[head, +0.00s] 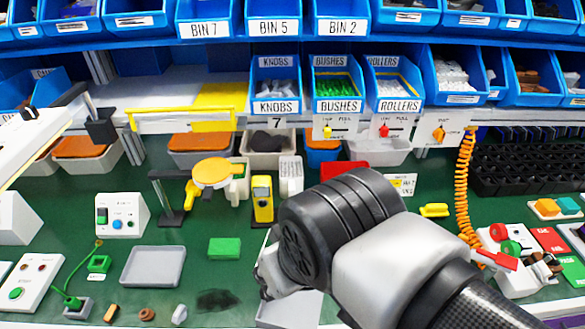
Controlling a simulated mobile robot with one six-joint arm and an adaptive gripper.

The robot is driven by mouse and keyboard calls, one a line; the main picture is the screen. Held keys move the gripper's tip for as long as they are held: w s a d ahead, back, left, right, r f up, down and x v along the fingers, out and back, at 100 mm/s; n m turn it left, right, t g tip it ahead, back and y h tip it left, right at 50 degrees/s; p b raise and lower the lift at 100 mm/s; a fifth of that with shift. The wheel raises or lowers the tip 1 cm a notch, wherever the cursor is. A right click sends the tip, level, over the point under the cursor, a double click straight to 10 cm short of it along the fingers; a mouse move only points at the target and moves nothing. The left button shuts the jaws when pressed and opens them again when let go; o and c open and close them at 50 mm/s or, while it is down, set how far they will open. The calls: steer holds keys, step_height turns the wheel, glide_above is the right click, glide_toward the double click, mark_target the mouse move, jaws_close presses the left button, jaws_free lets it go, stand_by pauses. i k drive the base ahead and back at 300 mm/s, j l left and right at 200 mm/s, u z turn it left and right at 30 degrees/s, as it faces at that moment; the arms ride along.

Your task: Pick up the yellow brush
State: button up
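A small yellow piece (434,210) lies on the green bench right of my arm. It may be the yellow brush, but it is too small for me to make out bristles. My arm reaches in from the lower right, and its black and grey wrist fills the middle. Part of my gripper (268,272) shows at the wrist's left side, above the bench. Its fingers are mostly hidden, so I cannot tell whether it is open or shut. It is well left of the yellow piece.
A yellow meter (262,198) stands behind my gripper. A grey tray (153,266) and a green block (224,248) lie to the left. An orange coiled cable (466,185) hangs at the right, near a white control box (512,262). Blue bins line the back.

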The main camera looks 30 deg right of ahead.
mark_target(430, 210)
steer(key=z, duration=2.1)
